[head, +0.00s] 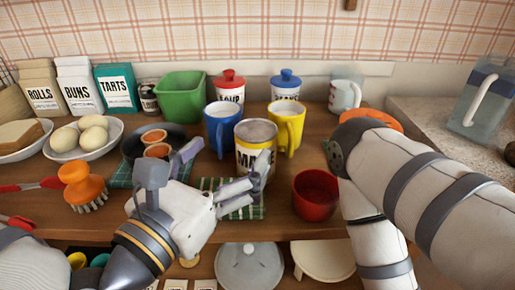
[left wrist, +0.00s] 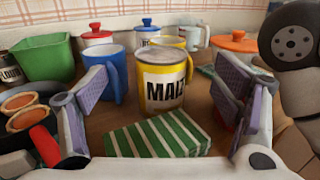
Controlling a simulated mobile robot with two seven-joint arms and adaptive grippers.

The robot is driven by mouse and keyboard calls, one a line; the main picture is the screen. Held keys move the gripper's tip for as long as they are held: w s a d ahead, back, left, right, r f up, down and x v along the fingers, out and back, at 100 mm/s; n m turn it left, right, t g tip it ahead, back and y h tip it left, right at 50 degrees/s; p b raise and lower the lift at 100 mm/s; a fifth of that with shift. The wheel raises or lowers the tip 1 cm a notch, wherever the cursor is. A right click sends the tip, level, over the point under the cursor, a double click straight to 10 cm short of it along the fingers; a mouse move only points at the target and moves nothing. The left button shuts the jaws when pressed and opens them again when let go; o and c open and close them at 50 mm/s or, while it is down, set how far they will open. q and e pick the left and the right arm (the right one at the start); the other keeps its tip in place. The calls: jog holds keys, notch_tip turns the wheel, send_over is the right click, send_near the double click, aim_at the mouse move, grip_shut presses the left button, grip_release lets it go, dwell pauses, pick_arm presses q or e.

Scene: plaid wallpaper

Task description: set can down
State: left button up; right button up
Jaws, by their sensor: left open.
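The yellow can (head: 256,147), with a white band and dark letters, stands upright on the wooden counter. It also shows in the left wrist view (left wrist: 164,86), just beyond a green-and-white striped cloth (left wrist: 155,136). My left gripper (head: 225,157) is open, with its fingers spread to either side of the can's front. The left wrist view shows a gap between each finger and the can, so the fingers (left wrist: 165,88) do not grip it. In the head view the right finger hides part of the can's lower side. My right gripper is out of view; only my right arm shows.
A blue mug (head: 221,128) and a yellow mug (head: 288,126) stand close behind the can. A red bowl (head: 315,195) is to its right.

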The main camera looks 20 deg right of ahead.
aim_at(255, 129)
pick_arm(q)
jog(key=x, duration=0.6)
jog(key=f+x, duration=0.1)
jog(key=x, duration=0.2)
jog(key=shift+p, duration=0.3)
jog(key=c, duration=1.8)
jog(key=shift+r, duration=0.2)
